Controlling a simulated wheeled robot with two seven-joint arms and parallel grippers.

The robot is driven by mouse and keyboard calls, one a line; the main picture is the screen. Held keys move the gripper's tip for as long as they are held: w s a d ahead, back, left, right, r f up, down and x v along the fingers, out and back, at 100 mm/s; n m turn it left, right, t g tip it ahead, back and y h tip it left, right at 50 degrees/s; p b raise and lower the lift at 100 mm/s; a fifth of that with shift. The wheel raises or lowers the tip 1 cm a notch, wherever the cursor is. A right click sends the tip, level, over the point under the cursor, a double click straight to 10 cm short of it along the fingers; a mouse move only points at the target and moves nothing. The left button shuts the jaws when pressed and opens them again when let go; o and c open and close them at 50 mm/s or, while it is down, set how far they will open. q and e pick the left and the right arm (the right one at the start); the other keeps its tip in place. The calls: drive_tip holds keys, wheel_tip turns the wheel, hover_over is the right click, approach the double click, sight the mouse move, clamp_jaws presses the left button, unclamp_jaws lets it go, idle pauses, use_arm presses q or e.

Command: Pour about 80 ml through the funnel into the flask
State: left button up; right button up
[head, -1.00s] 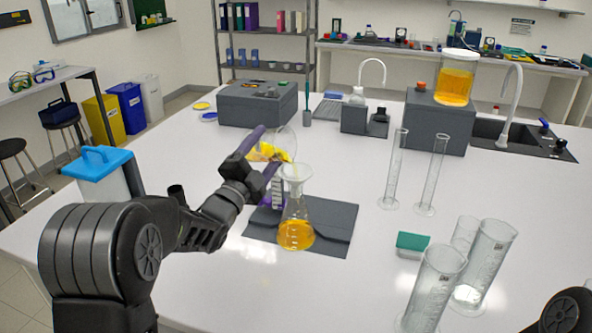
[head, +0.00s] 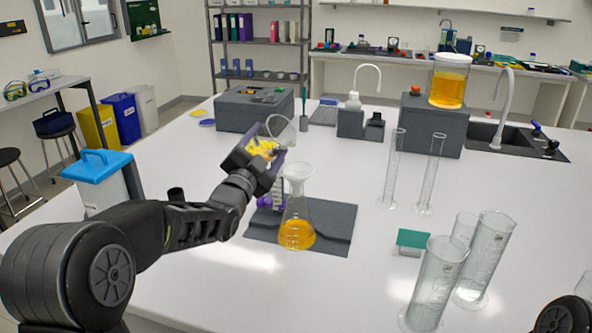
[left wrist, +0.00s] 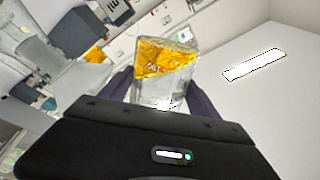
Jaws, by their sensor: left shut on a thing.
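My left gripper (head: 262,152) is shut on a clear glass beaker (head: 281,128) holding yellow-orange liquid. The beaker is tilted in the air, up and to the left of the funnel, its rim raised. In the left wrist view the beaker (left wrist: 165,92) sits between the fingers with liquid in it. The clear funnel (head: 298,172) stands in the neck of the conical flask (head: 297,213). The flask is upright on a dark grey mat (head: 335,217), with orange liquid in its bottom. No stream shows between beaker and funnel. My right gripper is out of view.
A purple-footed item (head: 265,202) stands close behind the flask. Two slim cylinders (head: 391,175) stand to the right, and large cylinders (head: 432,285) at front right. A green-topped block (head: 412,241) lies near them. A jar of orange liquid (head: 449,82) sits on a grey box behind.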

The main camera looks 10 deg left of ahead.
use_arm(q)
drive_tip(key=shift+s+r, duration=0.1)
drive_tip(key=shift+r, duration=0.1)
drive_tip(key=shift+a+f+n+b, duration=0.1)
drive_tip(key=shift+f+n+b, duration=0.25)
drive_tip(key=shift+n+b, duration=0.15)
drive_tip(key=shift+a+f+n, duration=0.1)
drive_tip(key=shift+a+n, duration=0.05)
drive_tip(key=shift+n, duration=0.25)
drive_tip(key=shift+a+y, duration=0.15)
drive_tip(key=shift+y, duration=0.15)
drive_tip(key=shift+w, duration=0.2)
idle(0.8)
